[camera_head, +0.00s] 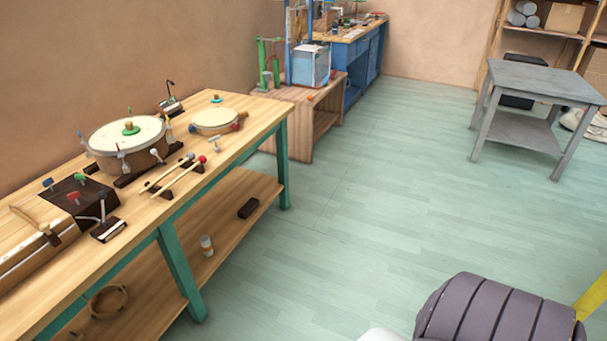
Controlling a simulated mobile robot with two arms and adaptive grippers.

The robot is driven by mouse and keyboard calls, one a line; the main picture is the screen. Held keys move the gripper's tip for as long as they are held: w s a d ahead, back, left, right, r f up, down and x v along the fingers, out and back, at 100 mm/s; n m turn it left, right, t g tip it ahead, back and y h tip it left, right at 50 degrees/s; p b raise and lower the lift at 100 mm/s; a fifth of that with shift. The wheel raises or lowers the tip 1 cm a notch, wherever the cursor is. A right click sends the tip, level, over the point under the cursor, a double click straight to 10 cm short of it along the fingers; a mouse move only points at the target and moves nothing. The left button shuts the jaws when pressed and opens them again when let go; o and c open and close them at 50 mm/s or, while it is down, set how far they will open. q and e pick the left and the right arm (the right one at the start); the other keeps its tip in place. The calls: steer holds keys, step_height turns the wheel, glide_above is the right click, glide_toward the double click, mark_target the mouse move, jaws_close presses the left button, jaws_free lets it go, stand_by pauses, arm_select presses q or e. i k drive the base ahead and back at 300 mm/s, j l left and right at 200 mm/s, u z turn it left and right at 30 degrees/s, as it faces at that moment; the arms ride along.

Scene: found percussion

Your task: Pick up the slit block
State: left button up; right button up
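No thing in view can be surely told as the slit block. A dark brown block (71,204) near the left end of the wooden workbench (232,152) has small blue, green and red pieces on it. A long light wooden piece (30,259) lies at the bench's left end, with a mallet (35,221) on top. A small dark block (248,208) lies on the bench's lower shelf. No slit can be made out on these. Neither of my grippers is in view.
A large drum (127,157), a smaller drum (213,129) and two sticks (174,178) are on the bench. A grey table (540,77) stands at the right. A ribbed purple-grey thing (495,312) fills the lower right. The green floor (370,180) between is clear.

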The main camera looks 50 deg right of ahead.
mark_target(253, 204)
steer(key=z, duration=1.05)
steer(key=u, duration=0.3)
steer(key=i+l+u, duration=0.25)
steer(key=u, duration=0.25)
steer(key=i+l+u, duration=0.2)
steer(key=l+u, duration=0.15)
steer(key=u, duration=0.15)
steer(key=i+l, duration=0.15)
steer(key=l, duration=0.25)
steer(key=i+l+u, duration=0.15)
steer(key=l, duration=0.25)
steer(key=i+l, duration=0.15)
steer(key=l, duration=0.25)
steer(key=i+l+u, duration=0.1)
steer(key=l, duration=0.35)
